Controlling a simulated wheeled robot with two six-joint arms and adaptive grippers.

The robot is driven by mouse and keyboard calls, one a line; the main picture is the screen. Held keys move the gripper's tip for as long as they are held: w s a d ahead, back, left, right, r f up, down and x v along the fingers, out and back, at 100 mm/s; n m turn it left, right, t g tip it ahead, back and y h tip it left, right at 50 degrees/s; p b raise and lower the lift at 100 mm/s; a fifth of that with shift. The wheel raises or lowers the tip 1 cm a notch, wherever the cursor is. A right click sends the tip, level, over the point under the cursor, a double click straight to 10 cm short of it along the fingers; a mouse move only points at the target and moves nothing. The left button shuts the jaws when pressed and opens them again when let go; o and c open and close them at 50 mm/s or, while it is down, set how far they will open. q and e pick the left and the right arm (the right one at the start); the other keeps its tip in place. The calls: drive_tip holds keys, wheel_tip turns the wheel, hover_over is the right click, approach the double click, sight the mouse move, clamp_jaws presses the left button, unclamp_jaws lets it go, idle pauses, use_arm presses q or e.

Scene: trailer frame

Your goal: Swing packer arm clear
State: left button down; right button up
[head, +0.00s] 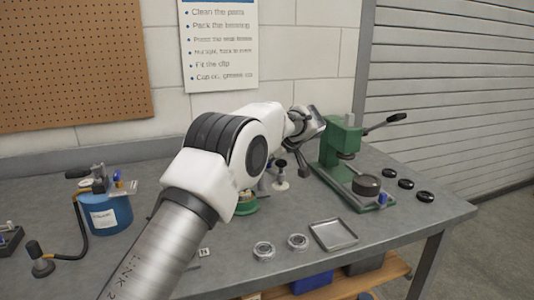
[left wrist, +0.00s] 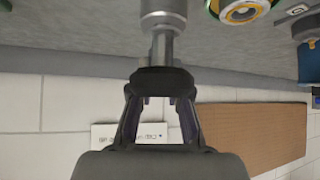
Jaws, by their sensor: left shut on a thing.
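My left arm reaches across the middle of the head view, its gripper (head: 307,128) over the bench beside the green press. In the left wrist view my left gripper (left wrist: 160,98) is shut on a black grip (left wrist: 162,79) at the end of a metal shaft (left wrist: 164,45), which I take to be the packer arm. A round green packer base (head: 245,204) shows partly behind my arm. A green and yellow ring with a pale centre (left wrist: 241,10) shows in the left wrist view. How the arm joins the packer is hidden. My right gripper is out of view.
A green lever press (head: 340,145) stands close right of the gripper. Bearings (head: 298,241) and an empty metal tray (head: 334,234) lie at the front. A blue canister (head: 109,216) with a hose stands at left. Black caps (head: 406,184) lie at right.

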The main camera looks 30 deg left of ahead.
use_arm(q)
drive_tip(key=shift+w+r+n+g+p, duration=0.25)
drive_tip(key=shift+n+g+p, duration=0.2)
drive_tip(key=shift+p, duration=0.35)
drive_tip(key=shift+f+n+g+p, duration=0.25)
drive_tip(key=shift+n+p, duration=0.2)
drive_tip(key=shift+p, duration=0.1)
drive_tip(key=c, duration=1.1)
unclamp_jaws()
drive_tip(key=shift+c, duration=0.2)
drive_tip(key=shift+w+f, duration=0.1)
drive_tip(key=v, duration=1.2)
drive_tip(key=shift+d+f, duration=0.1)
drive_tip(key=shift+f, duration=0.05)
drive_tip(key=shift+f, duration=0.1)
